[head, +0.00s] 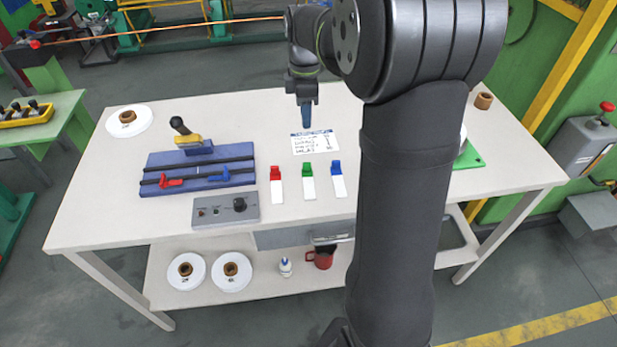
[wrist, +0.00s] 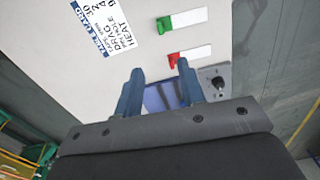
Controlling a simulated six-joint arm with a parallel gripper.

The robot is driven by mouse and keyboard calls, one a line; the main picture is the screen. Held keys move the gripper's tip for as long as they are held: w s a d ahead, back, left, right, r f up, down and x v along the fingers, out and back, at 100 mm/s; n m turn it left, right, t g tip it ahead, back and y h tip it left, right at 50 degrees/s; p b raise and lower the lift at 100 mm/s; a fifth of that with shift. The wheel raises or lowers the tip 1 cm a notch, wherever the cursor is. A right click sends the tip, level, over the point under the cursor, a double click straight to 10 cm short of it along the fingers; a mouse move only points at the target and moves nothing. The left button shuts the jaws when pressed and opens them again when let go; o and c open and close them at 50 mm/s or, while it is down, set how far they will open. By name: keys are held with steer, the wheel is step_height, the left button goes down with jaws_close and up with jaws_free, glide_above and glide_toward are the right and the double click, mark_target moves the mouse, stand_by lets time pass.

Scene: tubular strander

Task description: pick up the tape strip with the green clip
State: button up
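The tape strip with the green clip (head: 308,183) lies on the white table in the head view, between a strip with a red clip (head: 277,186) and one with a blue clip (head: 338,180). In the wrist view the green-clip strip (wrist: 184,19) is at the top and the red-clip strip (wrist: 190,54) is below it. My gripper (head: 306,124) is above the table, over the label card, behind the green-clip strip and apart from it. In the wrist view its two fingers (wrist: 159,84) are spread with nothing between them.
A printed card (head: 315,142) lies behind the strips. A blue fixture (head: 198,168) with rails and a black-knobbed lever, and a grey control box (head: 225,210), sit to the left. A white reel (head: 129,121) is at the far left. Bare table lies around the strips.

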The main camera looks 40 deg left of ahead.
mark_target(307, 163)
step_height(307, 163, down, 16)
steer(key=shift+d+f, duration=0.15)
steer(key=shift+f, duration=0.05)
stand_by(0.4)
jaws_close()
